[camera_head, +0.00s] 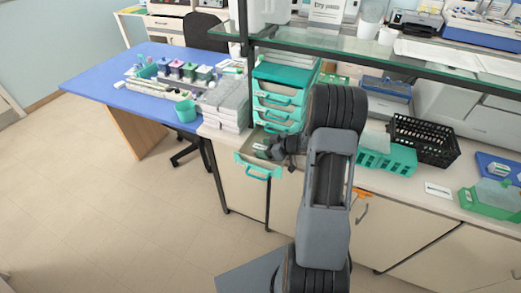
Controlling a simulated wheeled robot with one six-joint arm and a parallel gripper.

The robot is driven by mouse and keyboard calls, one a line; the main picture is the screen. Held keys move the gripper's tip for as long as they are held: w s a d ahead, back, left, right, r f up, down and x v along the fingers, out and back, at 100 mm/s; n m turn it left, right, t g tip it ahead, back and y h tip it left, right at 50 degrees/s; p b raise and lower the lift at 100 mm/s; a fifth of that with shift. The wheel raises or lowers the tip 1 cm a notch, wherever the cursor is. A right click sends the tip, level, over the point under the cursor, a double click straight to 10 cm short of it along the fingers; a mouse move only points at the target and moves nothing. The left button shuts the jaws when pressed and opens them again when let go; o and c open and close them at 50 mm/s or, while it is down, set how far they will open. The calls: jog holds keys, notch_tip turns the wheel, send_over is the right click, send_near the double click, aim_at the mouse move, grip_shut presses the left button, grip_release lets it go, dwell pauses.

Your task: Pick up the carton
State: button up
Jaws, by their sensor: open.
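My gripper (266,147) is at the left end of my dark grey arm, over a pulled-out drawer (243,158) with a teal handle. The gripper is small in view and its fingers are partly lost against the drawer. A small pale thing (260,147) shows at the fingertips inside the drawer; I cannot tell whether it is the carton or whether the fingers touch it. No carton can be made out for certain, and my arm hides part of the drawer unit.
The teal drawer unit (281,98) stands under a glass shelf (380,66). White stacked trays (228,103) are left of it. A black basket (423,139) and a teal rack (388,158) stand on the right counter. A blue table (100,87) is at the left; open floor lies in front.

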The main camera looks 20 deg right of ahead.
jog(key=shift+w+a+f, duration=0.25)
jog(key=shift+w+a, duration=0.05)
jog(key=shift+c, duration=0.4)
jog(key=c, duration=0.9)
